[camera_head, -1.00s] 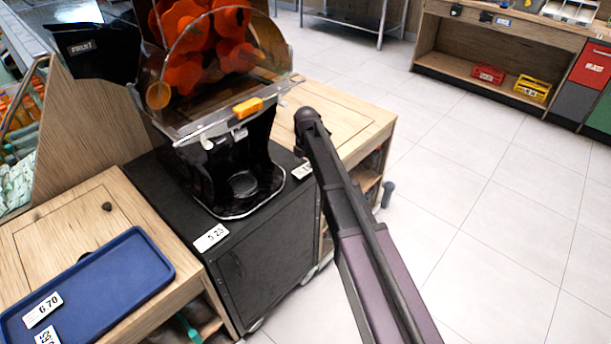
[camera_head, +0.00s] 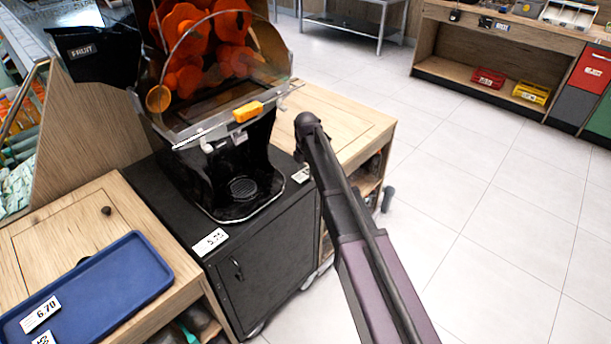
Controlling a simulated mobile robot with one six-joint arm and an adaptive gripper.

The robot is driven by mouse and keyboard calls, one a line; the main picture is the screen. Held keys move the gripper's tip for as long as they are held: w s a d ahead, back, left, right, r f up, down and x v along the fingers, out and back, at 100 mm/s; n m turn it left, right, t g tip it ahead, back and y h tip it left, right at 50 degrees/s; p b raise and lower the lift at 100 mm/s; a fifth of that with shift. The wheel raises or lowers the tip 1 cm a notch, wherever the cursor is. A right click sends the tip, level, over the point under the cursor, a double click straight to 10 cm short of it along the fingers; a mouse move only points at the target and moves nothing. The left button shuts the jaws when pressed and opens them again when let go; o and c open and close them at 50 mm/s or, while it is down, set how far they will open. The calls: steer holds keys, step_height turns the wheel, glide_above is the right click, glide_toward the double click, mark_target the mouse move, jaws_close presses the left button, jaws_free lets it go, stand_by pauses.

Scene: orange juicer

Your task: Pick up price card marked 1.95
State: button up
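No price card reads clearly as 1.95. A small white card (camera_head: 301,175) lies at the right front corner of the black cabinet top, close beside my arm in the picture; its print is too small to read. A card that seems to read 5.25 (camera_head: 210,242) is at the cabinet's front left edge. A card marked 6.70 (camera_head: 41,314) is on the blue tray, and another card (camera_head: 44,340) below it is cut off by the frame. My arm reaches up from the lower right to a dark joint near the cabinet's right side. My gripper's fingers do not show.
The orange juicer (camera_head: 228,110) stands on the black cabinet (camera_head: 262,262). Wooden counters flank it, with the blue tray (camera_head: 140,282) on the left one (camera_head: 60,222). Open tiled floor (camera_head: 500,220) lies to the right. A far counter holds red and yellow boxes (camera_head: 531,91).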

mark_target(306, 172)
steer(key=shift+r, duration=0.15)
stand_by(0.3)
step_height(306, 172, up, 3)
steer(key=p, duration=0.3)
steer(key=s, duration=0.5)
steer(key=s+r+p, duration=0.1)
steer(key=s, duration=0.4)
steer(key=s+p, duration=0.1)
steer(key=s, duration=0.5)
steer(key=shift+a+r, duration=0.2)
steer(key=shift+r, duration=0.15)
